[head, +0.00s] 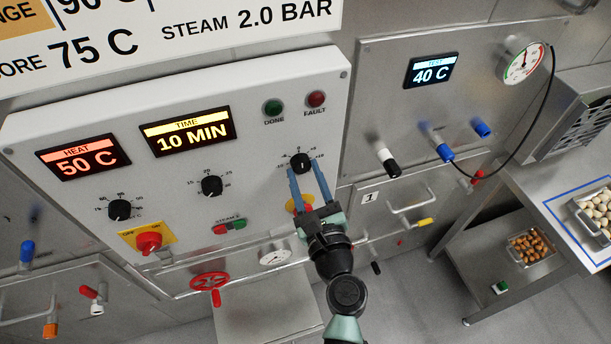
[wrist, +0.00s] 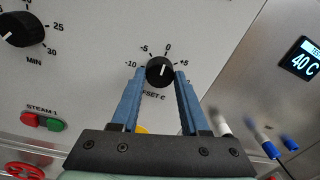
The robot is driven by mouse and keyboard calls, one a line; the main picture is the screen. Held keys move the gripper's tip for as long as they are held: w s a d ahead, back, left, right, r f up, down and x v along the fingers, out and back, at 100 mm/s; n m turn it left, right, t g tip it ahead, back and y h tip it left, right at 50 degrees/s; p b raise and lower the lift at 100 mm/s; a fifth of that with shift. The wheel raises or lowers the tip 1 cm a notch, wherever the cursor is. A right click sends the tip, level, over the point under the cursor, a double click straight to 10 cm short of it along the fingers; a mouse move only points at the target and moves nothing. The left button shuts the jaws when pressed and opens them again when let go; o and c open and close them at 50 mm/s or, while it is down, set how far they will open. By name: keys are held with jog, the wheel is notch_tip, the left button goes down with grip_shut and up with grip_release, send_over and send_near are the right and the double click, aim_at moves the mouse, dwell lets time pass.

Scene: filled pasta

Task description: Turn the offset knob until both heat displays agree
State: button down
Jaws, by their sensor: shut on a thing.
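The black offset knob (head: 302,162) is at the right of the white control panel. In the wrist view the knob (wrist: 159,71) sits under a scale marked -10, -5, 0 and +5, and its white line stands nearly upright, roughly in line with 0. My gripper (head: 307,168) has its two blue fingers on either side of the knob, shut on it; the wrist view shows the fingertips (wrist: 160,76) at its left and right. The red heat display (head: 83,157) reads 50 C. The blue-lit display on the grey panel (head: 431,70), labelled TEST, reads 40 C.
A yellow time display (head: 188,131) reads 10 MIN. Two other black knobs (head: 120,210) (head: 211,185), a red switch (head: 149,243) and red and green steam buttons (head: 229,226) are left of my gripper. Valve handles (head: 387,160) stick out at the right.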

jog(key=n+b, duration=0.3)
jog(key=n, duration=0.1)
jog(key=shift+f, duration=0.25)
jog(key=n+b, duration=0.5)
jog(key=shift+n, duration=0.3)
jog(key=n+b, duration=0.5)
jog(key=shift+n+y, duration=0.3)
jog(key=shift+y, duration=0.1)
jog(key=n+b, duration=0.3)
jog(key=n, duration=0.1)
jog(key=shift+r+b, duration=0.1)
jog(key=shift+b, duration=0.2)
jog(key=shift+n+y, duration=0.3)
jog(key=shift+n, duration=0.1)
jog(key=shift+c, duration=2)
grip_release()
jog(key=shift+d, duration=0.1)
